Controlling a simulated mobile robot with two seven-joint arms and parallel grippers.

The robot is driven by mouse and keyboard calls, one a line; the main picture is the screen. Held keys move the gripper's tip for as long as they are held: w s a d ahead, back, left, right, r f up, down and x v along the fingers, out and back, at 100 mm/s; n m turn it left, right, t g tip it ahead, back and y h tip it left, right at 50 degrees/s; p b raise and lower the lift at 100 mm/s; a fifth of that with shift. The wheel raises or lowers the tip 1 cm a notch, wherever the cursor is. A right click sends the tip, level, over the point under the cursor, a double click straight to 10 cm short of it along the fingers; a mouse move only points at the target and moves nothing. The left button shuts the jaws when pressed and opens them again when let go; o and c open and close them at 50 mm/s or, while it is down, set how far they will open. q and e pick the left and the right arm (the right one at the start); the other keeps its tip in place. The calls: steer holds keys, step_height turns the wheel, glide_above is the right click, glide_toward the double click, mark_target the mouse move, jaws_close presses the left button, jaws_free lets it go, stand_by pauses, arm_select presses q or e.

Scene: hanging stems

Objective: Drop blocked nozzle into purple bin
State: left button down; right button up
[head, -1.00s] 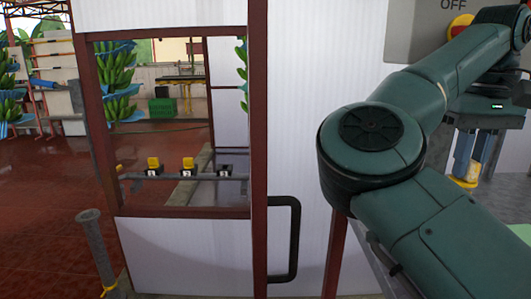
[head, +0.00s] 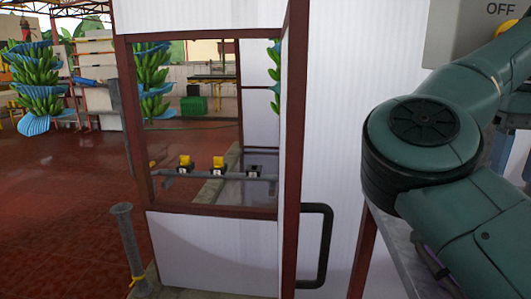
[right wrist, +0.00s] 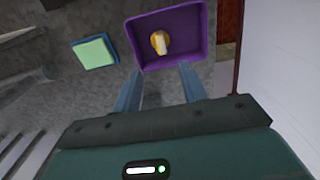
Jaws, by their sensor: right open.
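The purple bin (right wrist: 202,40) is at the top middle of the right wrist view, seen from above. A yellow and whitish nozzle (right wrist: 160,42) shows within the bin's walls, apart from my fingers. My right gripper (right wrist: 163,72) is open and empty, its two blue-grey fingers spread at the bin's near edge. In the head view my right arm covers the right side, and the gripper is mostly cut off at the edge. Yellow-topped nozzles (head: 218,163) sit on a grey pipe (head: 235,177) behind the frame opening. One black mount (head: 254,170) there has no yellow top. My left gripper is not in view.
A light green pad (right wrist: 95,52) in a blue-edged tray lies left of the bin on a grey surface. A white panel with a black handle (head: 327,245) and red-brown posts stands ahead. A grey post (head: 128,245) stands at left. Banana bunches (head: 152,80) hang behind.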

arm_select(q)
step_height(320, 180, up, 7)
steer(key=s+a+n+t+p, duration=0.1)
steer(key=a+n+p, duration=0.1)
steer(key=p, duration=0.3)
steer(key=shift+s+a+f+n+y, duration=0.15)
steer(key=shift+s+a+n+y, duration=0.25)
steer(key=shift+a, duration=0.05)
arm_select(e)
step_height(320, 180, up, 11)
steer(key=shift+r, duration=0.2)
